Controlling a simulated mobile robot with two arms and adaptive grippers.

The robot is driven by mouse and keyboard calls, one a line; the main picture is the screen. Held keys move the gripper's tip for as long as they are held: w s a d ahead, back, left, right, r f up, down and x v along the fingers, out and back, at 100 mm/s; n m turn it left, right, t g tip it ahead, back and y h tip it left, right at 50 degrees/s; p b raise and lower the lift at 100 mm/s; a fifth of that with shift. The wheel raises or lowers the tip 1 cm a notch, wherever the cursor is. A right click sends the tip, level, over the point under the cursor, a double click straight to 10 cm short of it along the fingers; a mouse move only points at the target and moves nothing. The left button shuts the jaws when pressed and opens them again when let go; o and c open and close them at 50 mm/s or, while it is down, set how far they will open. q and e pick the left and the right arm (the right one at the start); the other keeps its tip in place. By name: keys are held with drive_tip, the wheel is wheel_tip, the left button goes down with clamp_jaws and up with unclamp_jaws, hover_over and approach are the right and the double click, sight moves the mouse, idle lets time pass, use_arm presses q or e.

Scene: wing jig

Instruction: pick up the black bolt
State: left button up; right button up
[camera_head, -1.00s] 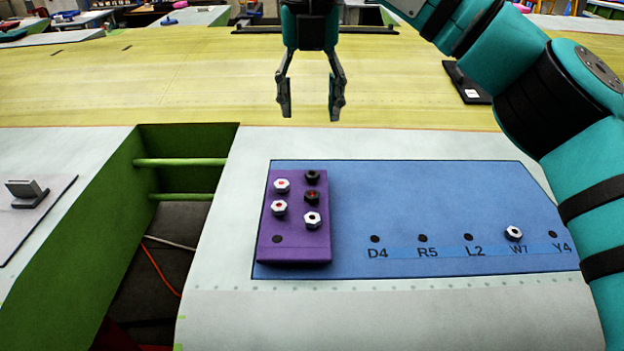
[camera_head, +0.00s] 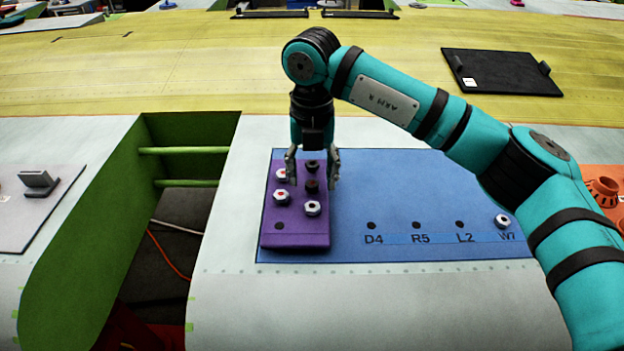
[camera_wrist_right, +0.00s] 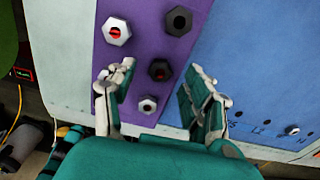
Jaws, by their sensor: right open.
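Two black bolts stand in the right column of the purple block (camera_head: 295,240). The rear black bolt (camera_head: 312,166) has a dark centre; it also shows in the right wrist view (camera_wrist_right: 179,21). Whether the fingertips touch the block is unclear. My left gripper is not in view.
White bolts (camera_head: 281,197) (camera_head: 313,208) share the block, close to the fingers. The block lies on a blue board (camera_head: 390,190) with labelled holes; a white bolt (camera_head: 502,221) sits at W7. A green-walled opening (camera_head: 90,215) lies left.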

sight(312, 182)
drive_tip(key=shift+f, duration=0.95)
drive_tip(key=shift+c, duration=0.3)
clamp_jaws()
drive_tip(key=shift+r, duration=0.15)
drive_tip(key=shift+w+r, duration=0.1)
drive_tip(key=shift+r, duration=0.2)
wheel_tip(312, 182, up, 9)
drive_tip(key=b, duration=0.2)
drive_tip(key=shift+r+b, duration=0.15)
drive_tip(key=shift+b, duration=0.2)
